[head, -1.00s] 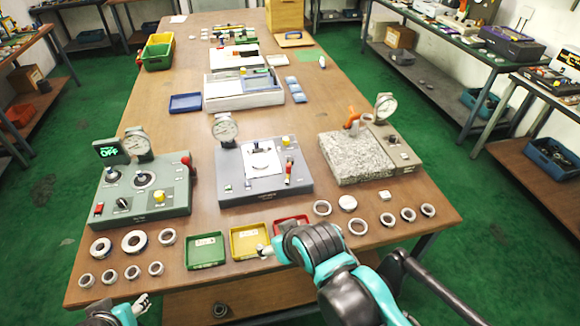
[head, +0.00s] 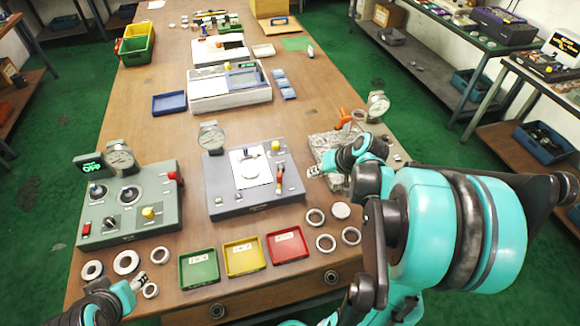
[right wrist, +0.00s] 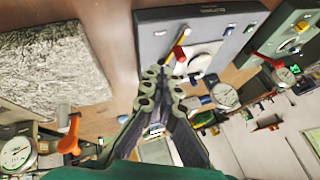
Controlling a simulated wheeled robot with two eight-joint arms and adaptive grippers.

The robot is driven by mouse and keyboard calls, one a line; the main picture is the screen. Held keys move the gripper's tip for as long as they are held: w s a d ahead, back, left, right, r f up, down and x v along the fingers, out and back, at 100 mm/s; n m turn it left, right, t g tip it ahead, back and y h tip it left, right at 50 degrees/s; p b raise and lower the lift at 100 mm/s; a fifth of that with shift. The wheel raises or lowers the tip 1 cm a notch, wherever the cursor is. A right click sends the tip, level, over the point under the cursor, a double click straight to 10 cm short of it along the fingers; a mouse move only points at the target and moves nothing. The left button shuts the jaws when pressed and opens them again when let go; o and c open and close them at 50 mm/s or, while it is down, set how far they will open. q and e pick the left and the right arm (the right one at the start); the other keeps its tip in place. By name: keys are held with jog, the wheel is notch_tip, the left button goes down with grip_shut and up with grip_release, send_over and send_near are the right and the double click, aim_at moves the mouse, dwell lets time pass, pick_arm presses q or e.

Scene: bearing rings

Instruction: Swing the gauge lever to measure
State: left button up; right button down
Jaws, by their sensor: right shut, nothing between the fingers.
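The middle grey gauge station (head: 228,198) has a round dial (head: 211,136), a white plate with a pale round shape on it, and a small red-and-yellow lever (head: 280,175) at its right. The lever also shows in the right wrist view (right wrist: 179,52), just beyond my fingertips. My right gripper (head: 315,172) is shut and empty, between this station and the granite block; its fingers also show in the right wrist view (right wrist: 166,78). I cannot tell whether it touches the lever. My left gripper (head: 138,283) is low at the left beside loose rings; its jaws are too small to judge.
The granite block (head: 318,143) with an orange handle (head: 343,118) and dial stands right, partly behind my right arm. A green gauge station (head: 130,218) stands left. Green (head: 199,268), yellow (head: 242,257) and red (head: 287,246) trays line the front edge. Loose rings lie nearby.

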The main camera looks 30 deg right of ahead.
aim_at(280, 177)
jog(key=shift+w+d+f, duration=0.1)
jog(key=shift+w+d, duration=0.05)
jog(key=shift+d, duration=0.45)
jog(key=b+x, duration=0.4)
jog(key=x, duration=0.6)
jog(key=shift+w+f, duration=0.1)
jog(key=shift+w+a, duration=0.35)
jog(key=shift+a, duration=0.25)
jog(key=shift+w+a, duration=0.35)
jog(key=shift+a, duration=0.2)
jog(key=shift+w+a+r+b, duration=0.2)
jog(key=shift+w+a+b, duration=0.15)
jog(key=shift+a, duration=0.2)
jog(key=shift+a, duration=0.1)
